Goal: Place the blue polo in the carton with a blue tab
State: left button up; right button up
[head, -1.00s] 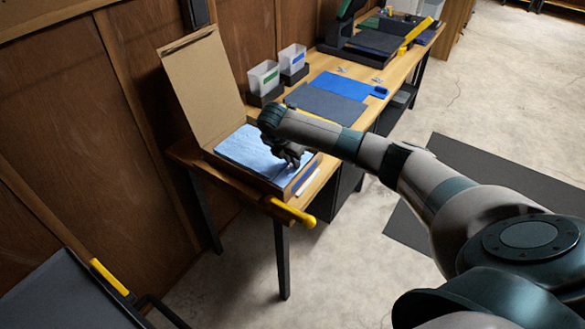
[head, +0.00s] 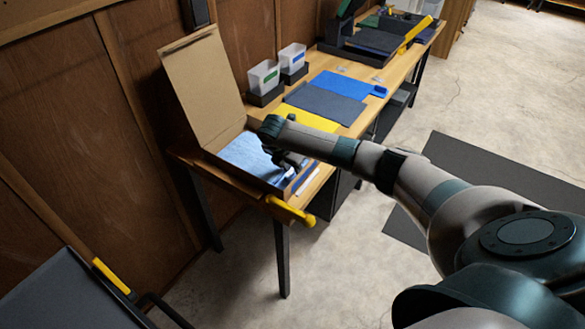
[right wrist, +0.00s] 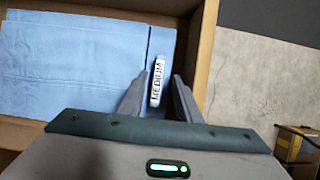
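The light blue polo (head: 245,153) lies folded flat inside an open brown carton (head: 203,75), whose lid stands up against the wall side of the bench. In the right wrist view the polo (right wrist: 75,65) shows within the carton walls (right wrist: 205,50), with a white MEDIUM label (right wrist: 156,82) at its right part. My right gripper (head: 290,162) is low over the right part of the polo. Its fingers (right wrist: 161,78) are apart on either side of the label; any contact with the cloth is unclear. My left gripper is out of view.
Two white bins, one with a green tab (head: 270,77) and one with a blue tab (head: 298,59), stand behind the carton. Yellow (head: 306,118), grey (head: 325,103) and blue (head: 347,86) flat items lie along the bench. A yellow handle (head: 290,210) juts from the bench end.

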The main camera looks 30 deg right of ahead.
jog(key=shift+r, duration=0.15)
jog(key=b+v, duration=0.2)
jog(key=v, duration=0.9)
jog(key=shift+r, duration=0.4)
jog(key=shift+a, duration=0.15)
dwell(0.7)
